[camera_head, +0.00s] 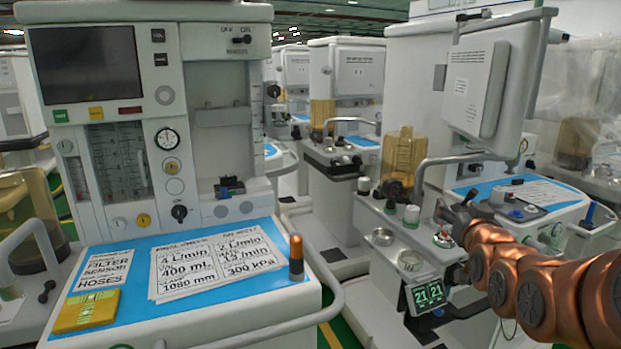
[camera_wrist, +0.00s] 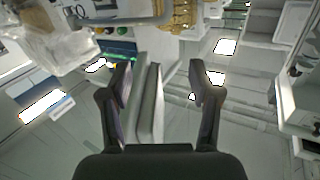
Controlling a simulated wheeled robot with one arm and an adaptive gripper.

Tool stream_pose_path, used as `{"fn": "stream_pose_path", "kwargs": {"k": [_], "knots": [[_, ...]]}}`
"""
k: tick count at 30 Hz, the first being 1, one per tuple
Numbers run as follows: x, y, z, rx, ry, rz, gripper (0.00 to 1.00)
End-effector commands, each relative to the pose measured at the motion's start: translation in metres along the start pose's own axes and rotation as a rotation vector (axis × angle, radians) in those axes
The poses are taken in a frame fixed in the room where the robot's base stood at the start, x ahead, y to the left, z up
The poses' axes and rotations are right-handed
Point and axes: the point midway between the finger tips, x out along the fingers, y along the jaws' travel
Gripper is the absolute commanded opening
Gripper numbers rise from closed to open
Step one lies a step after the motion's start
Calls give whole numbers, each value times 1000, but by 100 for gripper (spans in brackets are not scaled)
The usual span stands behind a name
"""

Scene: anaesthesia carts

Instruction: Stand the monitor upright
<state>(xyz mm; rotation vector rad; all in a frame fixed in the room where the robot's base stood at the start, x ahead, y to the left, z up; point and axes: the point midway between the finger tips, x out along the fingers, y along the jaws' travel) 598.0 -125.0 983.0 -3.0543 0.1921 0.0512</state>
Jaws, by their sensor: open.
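The monitor appears to be the pale grey, box-like panel (camera_head: 483,88) with a small label. It leans on the right-hand cart in the head view, its sides clearly tilted. My gripper (camera_head: 453,210) is in front of that cart, lower than the panel in the picture, at the end of my copper-coloured arm. In the wrist view my gripper (camera_wrist: 163,82) is open, its two dark fingers wide apart. A pale grey slab (camera_wrist: 149,105) shows between the fingers, closer to the left one. I cannot tell whether it is the monitor or whether anything touches it.
The right cart has a grey rail (camera_head: 455,160), an amber canister (camera_head: 403,158) and a small display (camera_head: 428,294) reading 21 21. A near cart (camera_head: 200,312) on the left carries paper cards and a curved handle (camera_head: 325,290). More carts stand behind.

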Motion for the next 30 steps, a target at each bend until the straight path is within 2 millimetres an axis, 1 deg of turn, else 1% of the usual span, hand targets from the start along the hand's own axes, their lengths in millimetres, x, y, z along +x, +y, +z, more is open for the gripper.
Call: {"fn": "stream_pose_path", "kwargs": {"k": [1, 5, 8, 14, 17, 18, 20, 21, 23, 24, 26, 27, 29, 30], "knots": [[-7, -9, -6, -7, -66, -5, 62], [-28, -23, 12, -23, -251, -9, 62], [-50, -32, 25, -36, -395, -10, 62], [-108, -48, 44, -64, -676, -12, 62], [-143, -54, 50, -78, -816, -14, 62], [-159, -56, 51, -85, -873, -14, 62], [-182, -59, 52, -94, -956, -15, 62], [-198, -61, 52, -100, -1011, -15, 62], [-224, -63, 51, -109, -1096, -15, 62], [-240, -65, 49, -114, -1151, -16, 62], [-267, -67, 45, -122, -1233, -17, 62], [-286, -68, 42, -129, -1290, -18, 62], [-312, -70, 36, -136, -1371, -18, 62], [-330, -70, 32, -141, -1423, -19, 62]]}}
